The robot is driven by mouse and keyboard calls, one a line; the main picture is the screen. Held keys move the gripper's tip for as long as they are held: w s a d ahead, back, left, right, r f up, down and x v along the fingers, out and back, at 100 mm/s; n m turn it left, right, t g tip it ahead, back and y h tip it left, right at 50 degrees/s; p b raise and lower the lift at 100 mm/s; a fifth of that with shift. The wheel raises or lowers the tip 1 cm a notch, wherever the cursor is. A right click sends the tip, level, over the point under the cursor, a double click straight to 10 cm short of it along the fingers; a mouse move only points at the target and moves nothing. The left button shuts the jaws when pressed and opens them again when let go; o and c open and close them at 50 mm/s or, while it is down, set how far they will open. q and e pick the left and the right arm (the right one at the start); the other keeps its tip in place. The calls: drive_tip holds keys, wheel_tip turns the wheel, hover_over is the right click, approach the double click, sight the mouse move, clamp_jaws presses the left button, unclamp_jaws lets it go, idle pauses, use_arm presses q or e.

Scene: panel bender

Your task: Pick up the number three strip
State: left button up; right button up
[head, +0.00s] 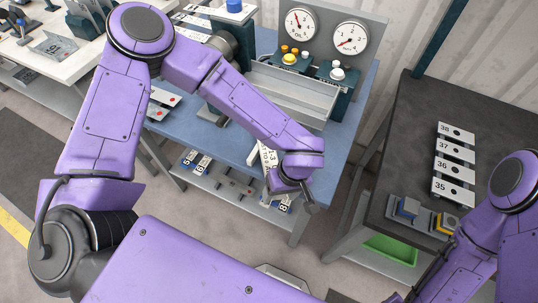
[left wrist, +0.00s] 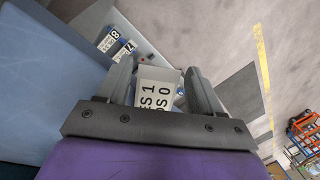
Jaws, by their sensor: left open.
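My left gripper (head: 308,200) is at the front edge of the blue bench, above the lower shelf, its fingers mostly hidden behind the wrist. In the left wrist view the gripper (left wrist: 162,76) is open, and a white plate with black print (left wrist: 157,85) shows between its fingers; I cannot tell if they touch it. On the lower shelf lie numbered strips, with the 5 strip (head: 188,157), the 6 strip (head: 202,164) and the 8 strip (head: 284,207) readable. I cannot pick out a number three strip.
A blue bench (head: 232,141) carries a panel with two gauges (head: 326,33). A dark table (head: 410,120) at right holds strips 35 to 38 (head: 454,162) and small blocks. A green bin (head: 391,248) is below it. Floor between the benches is clear.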

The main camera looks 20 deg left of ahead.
use_arm(q)
drive_tip(key=shift+f, duration=0.15)
drive_tip(key=c, duration=1)
